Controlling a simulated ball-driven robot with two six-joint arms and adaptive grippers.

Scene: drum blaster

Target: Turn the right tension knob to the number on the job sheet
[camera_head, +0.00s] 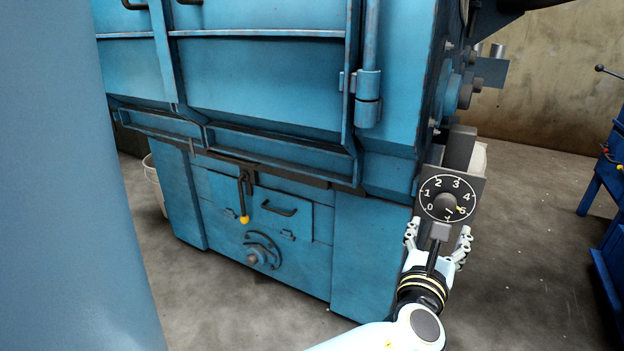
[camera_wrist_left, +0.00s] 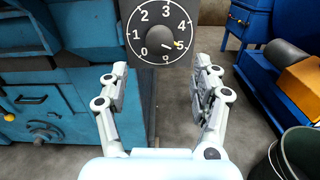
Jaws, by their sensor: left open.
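The tension dial is a dark plate (camera_head: 475,187) on the corner of the blue machine (camera_head: 268,90), with white numbers around a dark round knob (camera_head: 444,203). A yellow mark on it lies by the 5. The dial plate also shows in the left wrist view (camera_wrist_left: 133,55), at the top middle, with its yellow mark by the 5. My left gripper (camera_head: 438,232) is open just below and in front of the dial. No job sheet shows. My right gripper is out of view.
A door lever with a yellow tip (camera_head: 244,218) and a round handle (camera_head: 252,258) are low on the machine. A pale bucket (camera_head: 153,182) stands behind its left side. The left wrist view shows an orange box (camera_wrist_left: 303,82) and a dark bin (camera_wrist_left: 299,153) at right.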

